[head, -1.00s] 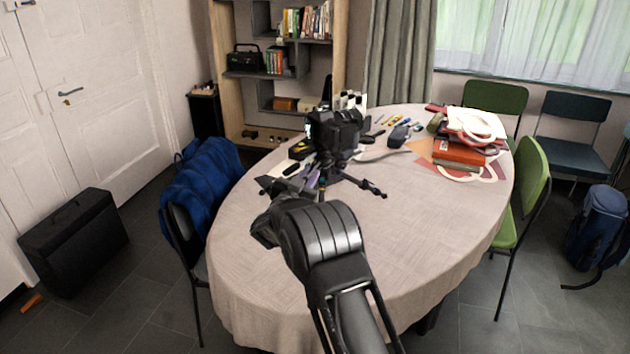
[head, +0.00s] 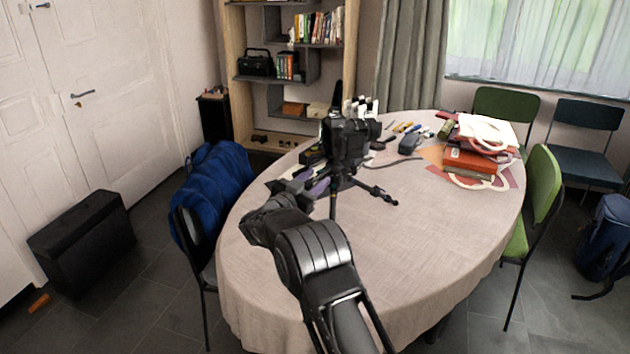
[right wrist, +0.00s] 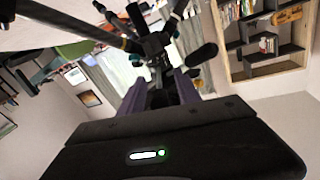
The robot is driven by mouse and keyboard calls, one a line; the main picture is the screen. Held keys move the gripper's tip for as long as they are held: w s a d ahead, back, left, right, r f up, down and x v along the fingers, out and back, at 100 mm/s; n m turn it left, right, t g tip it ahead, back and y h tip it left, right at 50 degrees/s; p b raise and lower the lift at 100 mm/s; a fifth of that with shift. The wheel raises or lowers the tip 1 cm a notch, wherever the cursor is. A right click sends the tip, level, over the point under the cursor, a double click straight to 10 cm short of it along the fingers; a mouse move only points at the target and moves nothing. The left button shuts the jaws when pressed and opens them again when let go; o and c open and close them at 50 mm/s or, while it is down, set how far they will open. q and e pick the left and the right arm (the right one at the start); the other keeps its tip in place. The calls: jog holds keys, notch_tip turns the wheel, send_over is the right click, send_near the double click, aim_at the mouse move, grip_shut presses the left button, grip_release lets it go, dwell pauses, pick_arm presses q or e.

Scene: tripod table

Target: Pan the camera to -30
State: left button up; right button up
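A black camera (head: 345,142) sits upright on a small black tripod (head: 375,191) on the round table (head: 400,245). My right gripper (head: 310,181), with purple fingers, is at the near left side of the tripod head, just below the camera. In the right wrist view the purple fingers (right wrist: 160,88) stand apart, with a dark part between them. The tripod head (right wrist: 155,45) is just beyond. I cannot tell whether the fingers press on that part. The pan handle is not clearly visible. My left gripper is not in view.
Pens and small tools (head: 405,128) lie behind the camera. A pile of books and papers (head: 475,155) is at the table's right. A blue jacket (head: 212,180) hangs on a chair at left. The table's front is clear.

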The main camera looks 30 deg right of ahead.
jog(key=b+v, duration=0.1)
jog(key=v, duration=0.6)
jog(key=shift+a, duration=0.4)
jog(key=shift+s, duration=0.15)
